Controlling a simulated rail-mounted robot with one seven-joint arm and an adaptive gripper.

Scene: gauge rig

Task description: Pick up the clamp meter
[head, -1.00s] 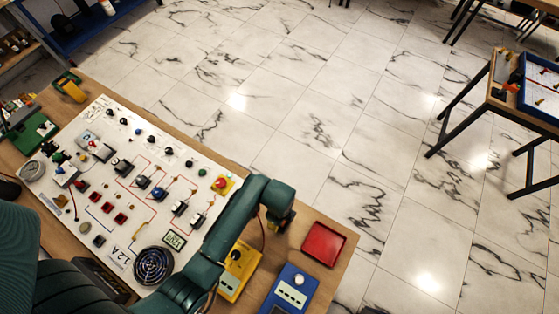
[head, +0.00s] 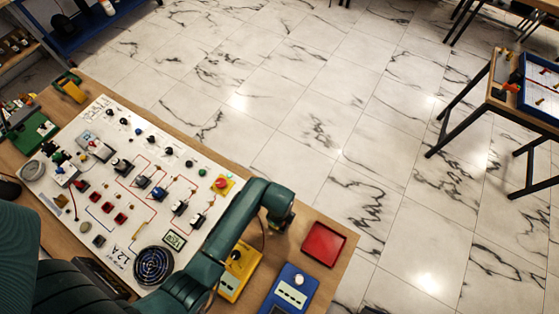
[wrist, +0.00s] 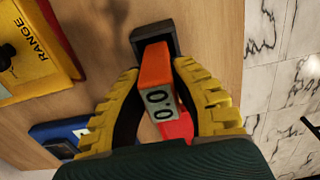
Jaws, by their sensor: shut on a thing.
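The clamp meter (wrist: 155,66) shows in the wrist view as an orange body with a dark grey clamp head at its far end and a small display (wrist: 160,101) reading 0.0. My gripper (wrist: 158,76) has its two yellow ribbed fingers on either side of the meter's body and is shut on it. In the head view my arm's green end (head: 278,212) hangs over the right part of the bench; the fingers and the meter are hidden behind it. I cannot tell how far the meter is from the bench top.
A red tray (head: 323,243) lies right of my arm's end. A yellow box (head: 238,270) marked RANGE and a blue box (head: 291,290) sit close by. The white circuit panel (head: 110,190) fills the bench's left. The bench edge and marble floor lie beyond.

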